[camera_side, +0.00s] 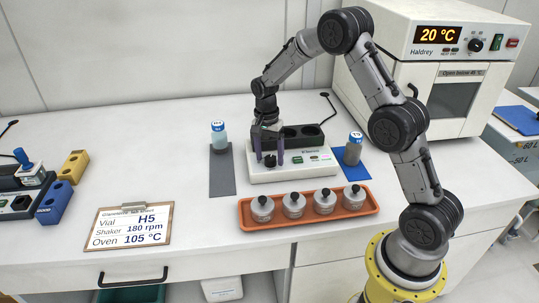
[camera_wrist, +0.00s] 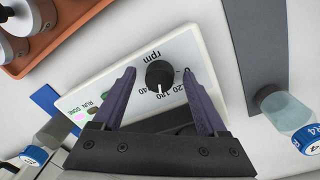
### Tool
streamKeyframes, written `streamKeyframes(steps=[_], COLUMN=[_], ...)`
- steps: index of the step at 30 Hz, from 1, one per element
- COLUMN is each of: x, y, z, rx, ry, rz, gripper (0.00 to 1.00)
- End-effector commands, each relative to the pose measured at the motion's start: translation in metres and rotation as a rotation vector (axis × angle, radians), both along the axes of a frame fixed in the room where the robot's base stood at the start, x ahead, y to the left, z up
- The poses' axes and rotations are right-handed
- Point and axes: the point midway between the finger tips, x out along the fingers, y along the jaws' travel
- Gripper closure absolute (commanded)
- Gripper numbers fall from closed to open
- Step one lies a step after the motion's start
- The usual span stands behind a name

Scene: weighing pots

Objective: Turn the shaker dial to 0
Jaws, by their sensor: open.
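The shaker is a white box with dark wells (camera_side: 295,172) in the middle of the table in the side view. Its black dial (camera_wrist: 159,74) shows in the wrist view, beside the "rpm" lettering. My gripper (camera_side: 268,157) points down at the shaker's left end. In the wrist view my gripper (camera_wrist: 159,72) is open, with the dial appearing between its two fingertips. I cannot tell whether the fingers touch it.
A blue-capped vial (camera_side: 218,137) stands on a grey mat (camera_side: 222,182), another (camera_side: 353,150) on a blue mat. An orange tray (camera_side: 310,212) with several lidded pots lies in front. A clipboard (camera_side: 130,227) reads H5, 180 rpm, 105 °C. An oven (camera_side: 440,65) stands back right.

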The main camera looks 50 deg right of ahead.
Motion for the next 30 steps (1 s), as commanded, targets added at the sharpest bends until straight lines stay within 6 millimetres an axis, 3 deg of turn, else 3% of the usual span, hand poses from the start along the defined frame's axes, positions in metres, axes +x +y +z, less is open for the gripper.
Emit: streamKeyframes(steps=[5,17,30], x=[-0.0001,-0.0001,-0.0004], y=[0.0001,0.0001,0.0003], z=[-0.0001,0.0003,0.0005], rx=[0.000,0.000,0.000], ry=[0.000,0.001,0.001], rz=[0.000,0.000,0.068], gripper=[0.26,0.98,1.00])
